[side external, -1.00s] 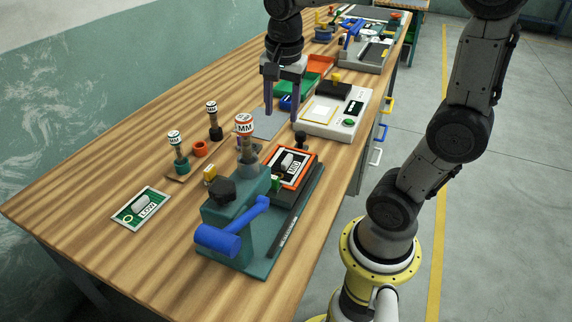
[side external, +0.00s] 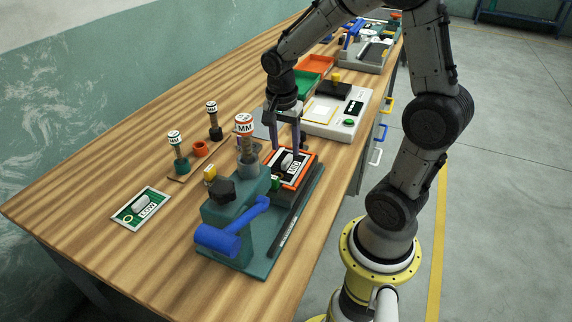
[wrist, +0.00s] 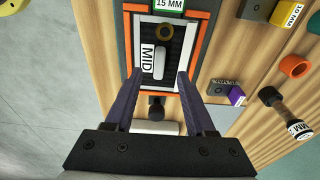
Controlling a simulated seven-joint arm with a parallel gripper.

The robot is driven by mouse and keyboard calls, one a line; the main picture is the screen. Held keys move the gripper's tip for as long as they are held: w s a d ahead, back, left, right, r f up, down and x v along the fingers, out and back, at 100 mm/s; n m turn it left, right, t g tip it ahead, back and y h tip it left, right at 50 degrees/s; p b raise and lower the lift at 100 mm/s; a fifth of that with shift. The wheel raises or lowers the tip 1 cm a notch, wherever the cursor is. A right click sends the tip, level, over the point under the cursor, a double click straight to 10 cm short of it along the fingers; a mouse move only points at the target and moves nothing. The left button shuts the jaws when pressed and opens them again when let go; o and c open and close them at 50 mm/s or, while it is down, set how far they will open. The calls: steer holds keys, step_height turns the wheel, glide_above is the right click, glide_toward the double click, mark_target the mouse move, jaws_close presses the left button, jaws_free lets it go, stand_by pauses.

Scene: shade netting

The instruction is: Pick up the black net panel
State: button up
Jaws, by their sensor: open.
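The black net panel (side external: 302,158) lies in the teal press fixture (side external: 240,262). My gripper (side external: 286,146) is open and empty, pointing down just above the panel's far end. In the wrist view my gripper's fingers (wrist: 160,78) are spread to either side of the panel's near part, with the handle between and just beyond their tips. The side view does not clearly show the height gap.
A blue lever (side external: 232,230) and a black knob (side external: 222,191) stand at the fixture's near end. A green "LOW" panel (side external: 142,208) lies to the left. A white device (side external: 338,118) sits behind.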

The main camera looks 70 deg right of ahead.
mark_target(287, 158)
steer(key=f, duration=0.4)
steer(key=shift+d+f, duration=0.15)
steer(key=shift+d, duration=0.2)
jaws_close()
